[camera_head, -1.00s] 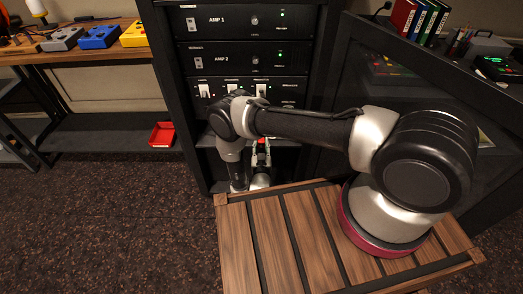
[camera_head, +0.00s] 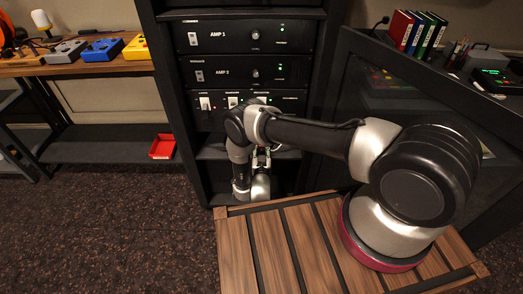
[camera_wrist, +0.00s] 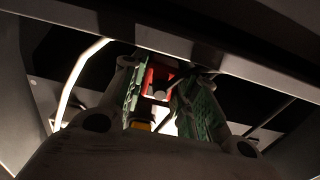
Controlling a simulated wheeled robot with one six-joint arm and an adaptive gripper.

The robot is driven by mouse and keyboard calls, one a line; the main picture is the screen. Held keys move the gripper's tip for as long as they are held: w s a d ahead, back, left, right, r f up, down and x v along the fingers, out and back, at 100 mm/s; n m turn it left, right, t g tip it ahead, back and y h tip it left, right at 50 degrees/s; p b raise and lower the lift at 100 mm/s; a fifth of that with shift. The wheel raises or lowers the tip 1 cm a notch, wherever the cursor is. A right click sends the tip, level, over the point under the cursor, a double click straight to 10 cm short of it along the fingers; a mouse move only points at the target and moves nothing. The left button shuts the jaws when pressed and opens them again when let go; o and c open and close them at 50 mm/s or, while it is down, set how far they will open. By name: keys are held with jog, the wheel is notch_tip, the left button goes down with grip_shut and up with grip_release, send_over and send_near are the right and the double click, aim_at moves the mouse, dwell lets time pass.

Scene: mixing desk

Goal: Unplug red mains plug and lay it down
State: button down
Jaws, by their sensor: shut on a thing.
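The red plug (camera_wrist: 157,80) shows in the wrist view between the two green-padded fingers of my gripper (camera_wrist: 160,88). The fingers are shut on it, one on each side. A dark round part crosses its front. Whether its pins are in a socket is hidden. In the head view my gripper (camera_head: 262,158) reaches into the open lower bay of the rack, below the switch panel. My wrist and arm cover most of that spot, and the plug is not clear there.
The black rack (camera_head: 165,110) holds two amps (camera_head: 225,40) and a switch panel (camera_head: 218,115). Its side walls and shelf edge are close around my arm. In the wrist view a pale cable (camera_wrist: 75,82) runs at the left. A red bin (camera_head: 162,146) stands on a low shelf at left.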

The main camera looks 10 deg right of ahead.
jog(key=c, duration=1)
grip_release()
